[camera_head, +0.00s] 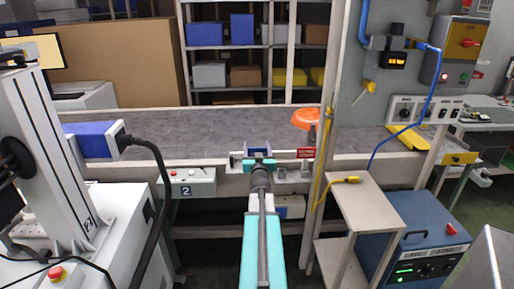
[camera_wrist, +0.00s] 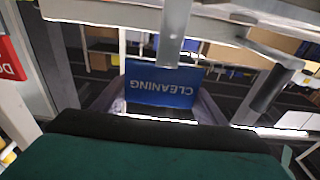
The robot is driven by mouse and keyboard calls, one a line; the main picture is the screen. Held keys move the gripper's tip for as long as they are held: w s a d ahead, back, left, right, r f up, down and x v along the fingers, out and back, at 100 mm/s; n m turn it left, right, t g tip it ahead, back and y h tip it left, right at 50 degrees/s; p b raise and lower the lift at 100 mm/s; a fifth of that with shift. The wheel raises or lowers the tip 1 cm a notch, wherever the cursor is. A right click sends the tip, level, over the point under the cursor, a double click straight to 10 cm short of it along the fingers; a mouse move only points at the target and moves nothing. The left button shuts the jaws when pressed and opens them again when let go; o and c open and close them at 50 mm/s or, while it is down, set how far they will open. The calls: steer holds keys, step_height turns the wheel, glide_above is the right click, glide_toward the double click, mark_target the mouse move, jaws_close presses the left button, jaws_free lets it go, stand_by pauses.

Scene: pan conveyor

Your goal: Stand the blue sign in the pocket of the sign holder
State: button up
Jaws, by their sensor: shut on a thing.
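The blue sign (camera_wrist: 160,88) shows in the wrist view with the word CLEANING upside down. My gripper (camera_wrist: 158,112) is shut on it, with the dark fingers on either side of its lower part. In the head view my gripper (camera_head: 258,163) is at the front rail of the conveyor, and only a small blue patch of the sign (camera_head: 258,152) shows there. A pale grey upright bar (camera_wrist: 173,30) overlaps the top edge of the sign in the wrist view. I cannot clearly pick out the sign holder or its pocket, or tell whether the sign touches it.
A red sign (camera_head: 305,153) is on the rail just right of my gripper. The grey conveyor belt (camera_head: 215,125) behind is bare there. An orange dome-shaped thing (camera_head: 305,117) and a post (camera_head: 325,120) stand to the right. A control box (camera_head: 188,182) hangs to the left.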

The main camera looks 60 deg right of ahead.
steer(key=shift+f+b, duration=0.3)
steer(key=shift+f, duration=0.05)
steer(key=o, duration=1.8)
steer(key=shift+a, duration=0.1)
steer(key=r+v, duration=0.1)
steer(key=v, duration=0.7)
steer(key=shift+s+a+f+p, duration=0.15)
steer(key=shift+a+f+p, duration=0.15)
steer(key=shift+f, duration=0.1)
steer(key=p+v, duration=0.1)
steer(key=p, duration=0.3)
steer(key=shift+s+a+p, duration=0.2)
steer(key=shift+p, duration=0.1)
steer(key=shift+s+a+p, duration=0.2)
steer(key=shift+a+p, duration=0.1)
steer(key=shift+p, duration=0.6)
